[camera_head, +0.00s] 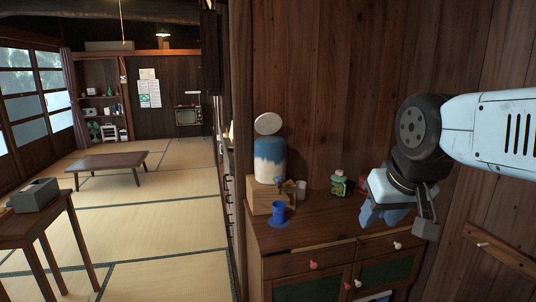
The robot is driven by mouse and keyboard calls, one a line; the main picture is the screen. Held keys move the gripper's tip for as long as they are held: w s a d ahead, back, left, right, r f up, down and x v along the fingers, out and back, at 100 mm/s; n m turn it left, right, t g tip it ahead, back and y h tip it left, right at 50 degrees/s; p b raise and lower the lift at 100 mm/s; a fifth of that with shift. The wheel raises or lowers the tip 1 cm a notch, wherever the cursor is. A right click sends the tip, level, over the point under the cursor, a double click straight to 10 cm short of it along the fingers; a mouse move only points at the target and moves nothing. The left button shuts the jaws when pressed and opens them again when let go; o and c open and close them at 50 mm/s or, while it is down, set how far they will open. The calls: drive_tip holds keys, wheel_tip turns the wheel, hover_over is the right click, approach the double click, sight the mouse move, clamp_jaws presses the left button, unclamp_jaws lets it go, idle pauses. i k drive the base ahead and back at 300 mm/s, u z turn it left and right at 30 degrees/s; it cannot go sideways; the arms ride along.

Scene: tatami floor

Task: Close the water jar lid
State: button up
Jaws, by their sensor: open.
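The water jar (270,158), blue above and white below, stands on a small wooden stand on the cabinet. Its round pale lid (268,124) is tilted up above the jar's top, so the jar looks open. A tap shows low on the jar's right side. My gripper (375,217) is at the right, above the cabinet's right part, pointing down and left. It is open and apart from the jar and lid; its fingertips are small in view, and I see nothing held between them.
A blue cup (278,212) stands on a blue mat below the tap. A green bottle (339,184) and a pale cup (301,189) stand near the wall. The wooden cabinet (315,240) has drawers with knobs. A dark post stands left of the jar; tatami floor lies beyond.

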sight(267, 123)
drive_tip(key=z, duration=0.05)
drive_tip(key=i, duration=1.05)
drive_tip(key=u, duration=0.4)
